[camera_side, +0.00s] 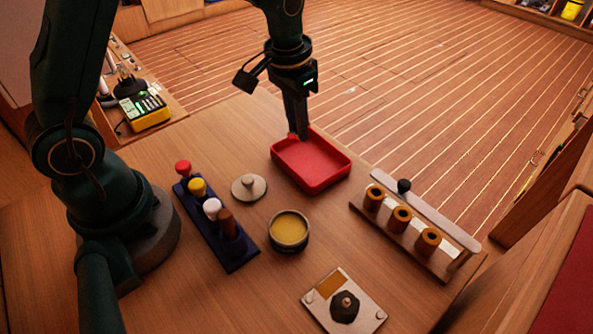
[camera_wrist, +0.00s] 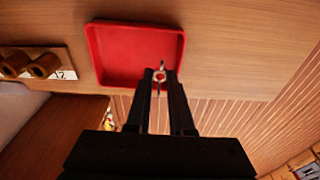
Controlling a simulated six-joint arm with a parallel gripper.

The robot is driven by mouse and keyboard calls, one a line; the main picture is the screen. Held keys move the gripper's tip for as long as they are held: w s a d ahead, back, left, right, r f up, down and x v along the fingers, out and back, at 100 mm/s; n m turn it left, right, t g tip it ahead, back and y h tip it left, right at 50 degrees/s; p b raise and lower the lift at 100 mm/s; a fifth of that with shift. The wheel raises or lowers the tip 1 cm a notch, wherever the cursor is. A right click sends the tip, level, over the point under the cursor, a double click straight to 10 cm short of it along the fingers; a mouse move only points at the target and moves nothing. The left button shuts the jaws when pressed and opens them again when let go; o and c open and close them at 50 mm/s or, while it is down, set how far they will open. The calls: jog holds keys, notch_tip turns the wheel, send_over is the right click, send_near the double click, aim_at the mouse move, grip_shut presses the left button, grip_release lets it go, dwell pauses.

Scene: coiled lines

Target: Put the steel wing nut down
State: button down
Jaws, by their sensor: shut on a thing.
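My gripper (camera_side: 298,133) points down at the far edge of a red tray (camera_side: 312,182) in the side view. In the wrist view my gripper (camera_wrist: 160,80) is shut on the small steel wing nut (camera_wrist: 160,76), which shows between the fingertips. The wing nut appears over the red tray (camera_wrist: 108,58), near one edge of it. I cannot tell whether it touches the tray floor. In the side view the wing nut is too small or hidden to make out. The tray looks otherwise empty.
Right of the tray stands a rack with brown cylinders (camera_side: 400,218). A yellow-filled tin (camera_side: 289,230), a grey lid (camera_side: 249,187), a blue rack with coloured knobs (camera_side: 215,225) and a plate with a dark knob (camera_side: 345,303) stand nearer. The table's far edge is close behind the tray.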

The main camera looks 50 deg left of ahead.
aim_at(299, 152)
jog(key=shift+f, duration=1.9)
jog(key=shift+f, duration=0.15)
jog(key=c, duration=1.1)
grip_release()
